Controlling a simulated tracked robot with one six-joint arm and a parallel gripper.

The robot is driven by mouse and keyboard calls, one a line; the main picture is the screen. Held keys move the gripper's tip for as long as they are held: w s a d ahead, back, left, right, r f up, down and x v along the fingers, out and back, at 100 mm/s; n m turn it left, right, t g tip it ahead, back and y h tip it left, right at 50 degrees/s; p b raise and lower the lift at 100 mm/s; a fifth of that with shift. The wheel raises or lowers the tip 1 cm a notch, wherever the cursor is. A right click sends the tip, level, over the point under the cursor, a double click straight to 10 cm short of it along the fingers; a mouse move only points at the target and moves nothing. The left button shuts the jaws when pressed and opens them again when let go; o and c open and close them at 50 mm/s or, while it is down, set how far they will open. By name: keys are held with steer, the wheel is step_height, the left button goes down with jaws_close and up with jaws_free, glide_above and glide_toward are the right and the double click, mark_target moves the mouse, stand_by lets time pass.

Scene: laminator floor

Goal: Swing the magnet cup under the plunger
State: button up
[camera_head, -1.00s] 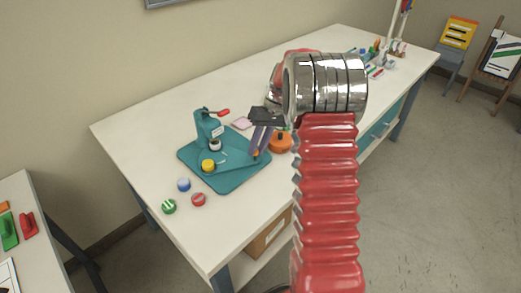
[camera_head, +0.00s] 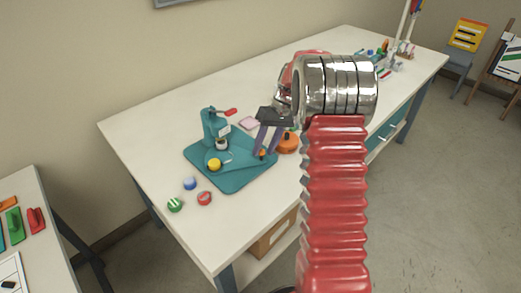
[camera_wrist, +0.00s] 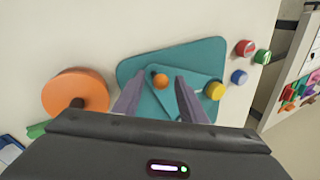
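A teal button press (camera_head: 212,126) stands on a teal base plate (camera_head: 234,184). Its red handle (camera_head: 230,112) sticks out at the top, and a white and dark plunger (camera_head: 221,144) sits under its head. A yellow round piece (camera_head: 214,164), apparently at the magnet cup, sits on the swing plate in front of the plunger, to one side of it. It also shows in the wrist view (camera_wrist: 215,90). An orange ball knob (camera_wrist: 160,81) stands at the plate's other end. My gripper (camera_head: 264,152) is open, its two fingers pointing down on either side of the knob; contact cannot be told.
An orange disc with a dark knob (camera_head: 288,143) is close beside my gripper. A pink pad (camera_head: 249,123) lies behind it. Blue (camera_head: 190,183), red (camera_head: 204,198) and green (camera_head: 175,204) round pieces lie at the front left. The white table top is clear at the back left.

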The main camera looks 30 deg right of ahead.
steer(key=v, duration=1.3)
steer(key=shift+r, duration=0.35)
steer(key=shift+d, duration=0.1)
